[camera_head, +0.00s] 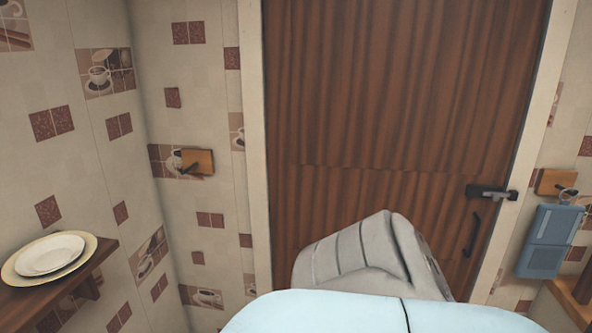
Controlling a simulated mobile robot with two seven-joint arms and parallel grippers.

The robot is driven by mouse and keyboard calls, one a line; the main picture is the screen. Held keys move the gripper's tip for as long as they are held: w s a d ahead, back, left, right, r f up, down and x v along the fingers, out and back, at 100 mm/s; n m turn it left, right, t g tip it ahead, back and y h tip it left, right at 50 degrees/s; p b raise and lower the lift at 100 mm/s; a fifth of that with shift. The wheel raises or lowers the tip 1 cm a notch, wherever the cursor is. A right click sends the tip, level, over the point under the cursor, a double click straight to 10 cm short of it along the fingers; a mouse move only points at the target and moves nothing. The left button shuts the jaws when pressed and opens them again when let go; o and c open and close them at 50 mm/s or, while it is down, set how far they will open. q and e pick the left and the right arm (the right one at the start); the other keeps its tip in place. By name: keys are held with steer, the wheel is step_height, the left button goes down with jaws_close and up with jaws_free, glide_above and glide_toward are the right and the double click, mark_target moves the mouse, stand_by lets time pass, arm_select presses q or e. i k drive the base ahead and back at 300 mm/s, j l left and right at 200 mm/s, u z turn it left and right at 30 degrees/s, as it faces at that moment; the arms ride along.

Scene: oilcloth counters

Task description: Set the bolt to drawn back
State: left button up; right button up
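The bolt (490,192) is a small dark metal piece mounted near the right edge of the brown wooden door (390,110), at about mid-height in the view. Its right end reaches over the door's edge onto the pale door frame (535,110). The bolt is small here, and I cannot make out its knob clearly. No fingertips of my left or right gripper show. A grey part of my own body covers the lower middle of the door, and a pale blue part of me fills the bottom edge.
A dark handle (472,235) sits below the bolt. A blue object (551,240) hangs from a wooden hook block (556,182) right of the frame. Another hook block (198,161) is left of the door. A shelf (75,275) at left holds stacked plates (50,254).

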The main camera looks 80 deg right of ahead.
mark_target(495, 195)
steer(key=z, duration=3.8)
